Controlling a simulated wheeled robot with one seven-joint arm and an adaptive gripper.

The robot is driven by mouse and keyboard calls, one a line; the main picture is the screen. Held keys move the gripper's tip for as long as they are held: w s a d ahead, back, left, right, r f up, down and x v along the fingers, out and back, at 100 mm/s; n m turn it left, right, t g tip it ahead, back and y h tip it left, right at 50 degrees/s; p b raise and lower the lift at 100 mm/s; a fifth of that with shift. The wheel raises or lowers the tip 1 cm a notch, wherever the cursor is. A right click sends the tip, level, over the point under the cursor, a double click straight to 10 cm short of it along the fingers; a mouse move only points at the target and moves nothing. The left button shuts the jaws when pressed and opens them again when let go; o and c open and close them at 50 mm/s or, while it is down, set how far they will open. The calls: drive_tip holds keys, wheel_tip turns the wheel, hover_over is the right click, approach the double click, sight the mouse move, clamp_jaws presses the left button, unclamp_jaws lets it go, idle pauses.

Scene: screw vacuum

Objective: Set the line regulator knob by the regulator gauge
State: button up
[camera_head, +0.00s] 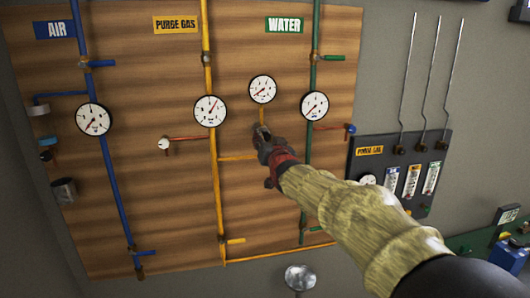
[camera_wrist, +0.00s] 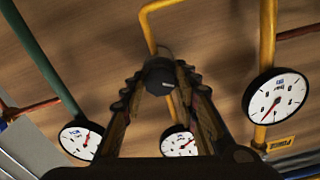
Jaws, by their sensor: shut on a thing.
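The line regulator knob (camera_wrist: 160,76) is a dark round knob between my fingers in the wrist view, with a pale mark on its face. My gripper (camera_head: 263,137) is shut on it, with one finger on each side; the wrist view also shows the gripper (camera_wrist: 160,82). In the head view the gripper hides most of the knob. The regulator gauge (camera_head: 262,89) is a white dial with a red needle, just above the gripper on a yellow branch pipe. In the wrist view the gauge (camera_wrist: 178,141) shows between the fingers, partly hidden; its exact reading is too small to tell.
The purge gas gauge (camera_head: 210,111) and water gauge (camera_head: 314,105) flank the knob on the wooden board (camera_head: 180,205). Blue (camera_head: 111,170), yellow and green pipes with lever valves run down it. A dark flowmeter panel (camera_head: 433,148) stands right of my arm.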

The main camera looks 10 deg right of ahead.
drive_tip(key=shift+m+b, duration=3.5)
drive_tip(key=shift+m, duration=0.1)
drive_tip(key=o, duration=1.2)
drive_tip(key=shift+c, duration=0.2)
drive_tip(key=s, duration=1.2)
